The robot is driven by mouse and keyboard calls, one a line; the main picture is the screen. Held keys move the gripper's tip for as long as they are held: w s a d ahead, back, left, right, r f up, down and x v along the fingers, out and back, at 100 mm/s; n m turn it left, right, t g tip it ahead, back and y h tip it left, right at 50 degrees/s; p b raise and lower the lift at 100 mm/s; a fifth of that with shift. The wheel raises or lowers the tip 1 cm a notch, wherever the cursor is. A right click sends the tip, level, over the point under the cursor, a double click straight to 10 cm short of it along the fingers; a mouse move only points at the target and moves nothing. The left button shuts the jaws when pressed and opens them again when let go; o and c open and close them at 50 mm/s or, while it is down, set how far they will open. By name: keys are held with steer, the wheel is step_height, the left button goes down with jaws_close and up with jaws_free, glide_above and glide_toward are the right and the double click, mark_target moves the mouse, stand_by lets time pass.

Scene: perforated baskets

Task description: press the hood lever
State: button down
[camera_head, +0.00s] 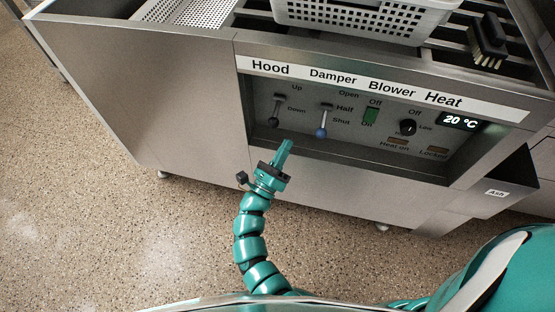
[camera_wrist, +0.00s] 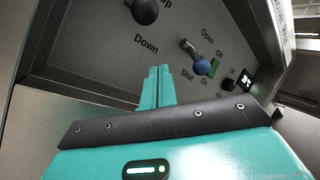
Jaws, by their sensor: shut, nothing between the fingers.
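The hood lever (camera_head: 276,110) is a short lever with a dark ball knob, under the "Hood" label on the recessed panel. In the wrist view its black knob (camera_wrist: 145,11) is at the top edge, between "Up" and "Down". I cannot tell for sure which position it is in. My gripper (camera_head: 287,143) is shut and empty, its teal fingers pointing at the panel, just below and right of the knob in the head view. In the wrist view the fingertips (camera_wrist: 158,70) appear below the knob and apart from it.
The damper lever (camera_head: 322,122) with a blue knob is close on the right. Further right are a green blower switch (camera_head: 371,115), a black heat dial (camera_head: 408,127) and a display (camera_head: 460,122). A white perforated basket (camera_head: 365,20) and a black-handled brush (camera_head: 489,40) are on top.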

mark_target(276, 112)
steer(key=x, duration=0.3)
steer(key=shift+w+d+r, duration=0.1)
steer(key=shift+w+d, duration=0.1)
steer(key=shift+a+r+b, duration=0.45)
steer(key=shift+a+r, duration=0.35)
steer(key=shift+a, duration=0.35)
steer(key=shift+a+r, duration=0.3)
steer(key=shift+a, duration=0.2)
steer(key=shift+s+r, duration=0.1)
steer(key=shift+s+r+g+p, duration=0.1)
steer(key=shift+r+g+p, duration=0.15)
steer(key=shift+p, duration=0.3)
